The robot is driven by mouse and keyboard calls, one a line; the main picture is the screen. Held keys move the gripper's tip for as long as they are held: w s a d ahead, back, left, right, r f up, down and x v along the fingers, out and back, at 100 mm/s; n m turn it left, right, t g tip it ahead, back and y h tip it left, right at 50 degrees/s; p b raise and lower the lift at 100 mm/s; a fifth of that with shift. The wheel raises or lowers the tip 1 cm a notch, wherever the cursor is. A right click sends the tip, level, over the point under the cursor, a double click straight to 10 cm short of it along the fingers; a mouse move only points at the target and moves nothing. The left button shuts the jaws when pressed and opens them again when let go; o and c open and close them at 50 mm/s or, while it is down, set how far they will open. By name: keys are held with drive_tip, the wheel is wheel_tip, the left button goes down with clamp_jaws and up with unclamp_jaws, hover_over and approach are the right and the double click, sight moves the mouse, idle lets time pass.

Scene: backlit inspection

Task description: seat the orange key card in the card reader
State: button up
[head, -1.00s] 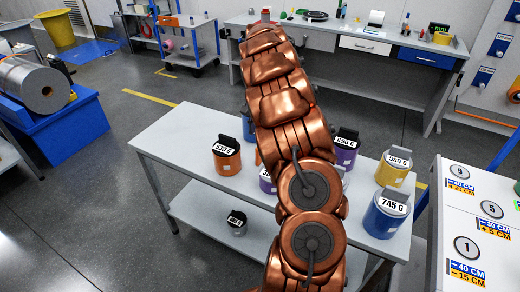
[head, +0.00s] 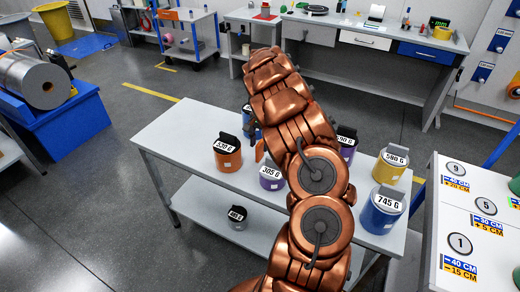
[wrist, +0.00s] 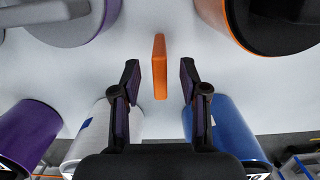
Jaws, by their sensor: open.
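The orange key card (wrist: 159,67) stands on edge on the pale tabletop in the wrist view. My gripper (wrist: 159,82) is open, with one dark finger on each side of the card's line and visible gaps on both sides. The card appears slightly beyond the fingertips; I cannot tell the exact depth. In the head view an orange sliver (head: 260,151) beside my copper arm is probably the card, and my arm hides most of the gripper. I cannot make out the card reader in either view.
Weight canisters crowd the white table (head: 180,130): an orange one (head: 227,157), a purple one (head: 271,180), a yellow one (head: 389,170) and a blue one (head: 382,215). In the wrist view, a blue canister (wrist: 232,130) and an orange canister (wrist: 216,20) stand near my fingers.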

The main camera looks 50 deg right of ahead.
drive_tip(key=shift+f, duration=0.3)
clamp_jaws()
idle(0.4)
